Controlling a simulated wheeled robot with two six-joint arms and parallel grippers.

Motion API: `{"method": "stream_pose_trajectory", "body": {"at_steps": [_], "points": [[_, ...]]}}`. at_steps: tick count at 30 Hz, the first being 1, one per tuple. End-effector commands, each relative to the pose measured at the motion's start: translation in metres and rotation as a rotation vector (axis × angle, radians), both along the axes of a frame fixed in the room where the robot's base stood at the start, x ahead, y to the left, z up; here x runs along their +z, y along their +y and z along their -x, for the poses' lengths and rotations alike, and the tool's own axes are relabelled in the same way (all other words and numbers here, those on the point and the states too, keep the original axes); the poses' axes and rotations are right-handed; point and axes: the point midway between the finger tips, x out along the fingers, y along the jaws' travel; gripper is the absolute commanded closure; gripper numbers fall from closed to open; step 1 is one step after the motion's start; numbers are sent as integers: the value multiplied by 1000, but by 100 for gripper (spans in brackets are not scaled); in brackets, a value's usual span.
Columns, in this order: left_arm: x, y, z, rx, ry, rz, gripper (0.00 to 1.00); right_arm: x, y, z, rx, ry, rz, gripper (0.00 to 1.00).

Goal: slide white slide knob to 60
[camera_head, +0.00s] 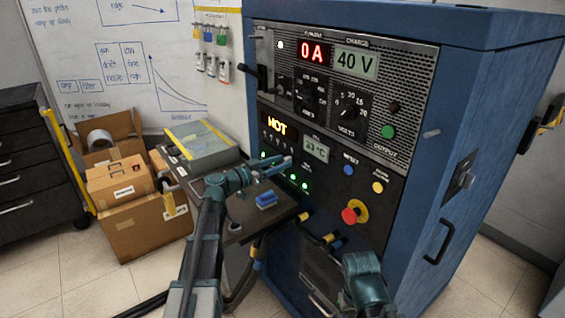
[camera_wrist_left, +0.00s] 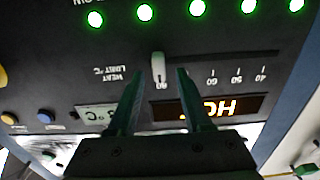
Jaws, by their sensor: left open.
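The white slide knob (camera_wrist_left: 158,68) shows in the left wrist view, which sees the panel upside down. It stands in a dark slot, in line with the mark 80. The marks 60 (camera_wrist_left: 212,78), 50 and 40 lie to its right in that view. My left gripper (camera_wrist_left: 160,75) is open, with one fingertip on either side of the knob and gaps between. In the head view my left gripper (camera_head: 278,166) is at the lower left of the blue cabinet's front (camera_head: 330,180); I cannot make out the knob there.
The orange HOT display (camera_head: 277,125) and small temperature display (camera_head: 315,148) are near the slider. Green lights (camera_head: 304,185), a blue button (camera_head: 349,169) and a red stop knob (camera_head: 354,212) are on the panel. A small table (camera_head: 235,232) stands left of the cabinet.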

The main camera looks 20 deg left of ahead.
Motion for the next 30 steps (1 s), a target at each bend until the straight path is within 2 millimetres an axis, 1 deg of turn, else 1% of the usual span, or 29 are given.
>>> {"method": "stream_pose_trajectory", "body": {"at_steps": [1,4,14,15,17,21,23,30], "points": [[0,-3,-4,-2,0,0,50,0,0,0,0,0,0,50],[0,-7,-8,0,0,0,50,0,0,0,0,0,0,50],[0,-8,-10,0,0,0,50,0,0,0,0,0,0,50],[0,-8,-10,0,0,0,54,0,0,0,0,0,0,50],[0,-8,-10,0,0,0,64,0,0,0,0,0,0,50],[0,-8,-10,0,0,0,90,0,0,0,0,0,0,50],[0,-8,-10,0,0,0,100,0,0,0,0,0,0,50],[0,-8,-10,0,0,0,100,0,0,0,0,0,0,50]]}}
